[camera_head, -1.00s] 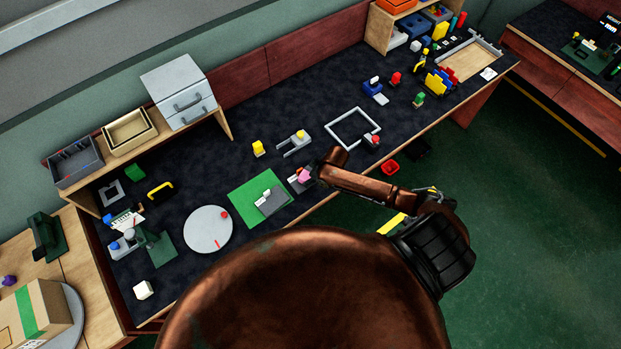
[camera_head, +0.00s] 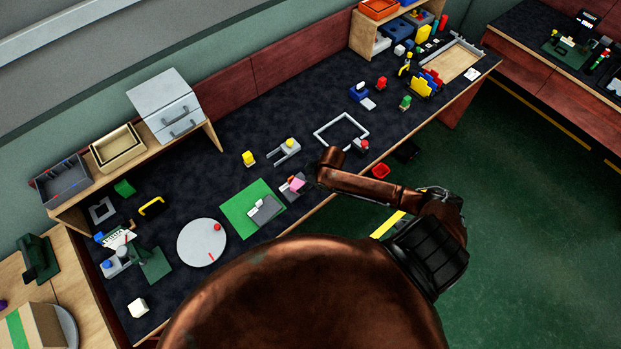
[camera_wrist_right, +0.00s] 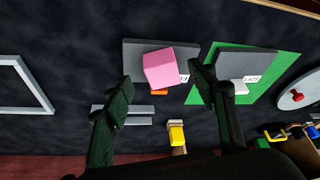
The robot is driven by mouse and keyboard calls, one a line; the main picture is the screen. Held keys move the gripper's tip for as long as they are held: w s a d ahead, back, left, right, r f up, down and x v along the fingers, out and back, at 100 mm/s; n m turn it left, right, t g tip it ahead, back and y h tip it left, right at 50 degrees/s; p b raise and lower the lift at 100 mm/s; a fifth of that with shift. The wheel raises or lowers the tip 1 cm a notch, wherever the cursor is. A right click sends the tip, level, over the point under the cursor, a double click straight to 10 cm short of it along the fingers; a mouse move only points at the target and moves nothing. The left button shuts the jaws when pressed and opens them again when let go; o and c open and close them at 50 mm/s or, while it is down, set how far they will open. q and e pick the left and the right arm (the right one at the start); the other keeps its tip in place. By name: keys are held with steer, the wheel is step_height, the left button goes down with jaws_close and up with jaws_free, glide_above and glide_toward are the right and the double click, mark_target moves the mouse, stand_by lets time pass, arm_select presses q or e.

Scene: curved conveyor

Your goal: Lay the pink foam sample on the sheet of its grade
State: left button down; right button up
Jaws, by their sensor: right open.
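The pink foam sample (camera_head: 297,184) is a small block at the front of the dark bench. In the right wrist view the pink foam sample (camera_wrist_right: 159,68) overlaps a grey sheet (camera_wrist_right: 133,53) with a white label at its right. My right gripper (camera_wrist_right: 162,80) is open, its dark fingers apart on either side of the sample in that view, with gaps visible. In the head view my right gripper (camera_head: 311,172) is just right of the sample, partly hidden by its arm. A second labelled grey sheet (camera_wrist_right: 248,62) lies over the green mat (camera_wrist_right: 205,58). My left gripper is out of view.
A small orange piece (camera_wrist_right: 159,92) shows beside the sample. A grey forked holder (camera_head: 286,152), a yellow block (camera_head: 248,159) and a white square frame (camera_head: 318,133) stand behind. A round grey disc (camera_head: 180,243) lies left of the green mat.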

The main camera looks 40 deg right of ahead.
steer(key=v, duration=0.6)
steer(key=shift+r, duration=0.25)
steer(key=shift+s+d, duration=0.1)
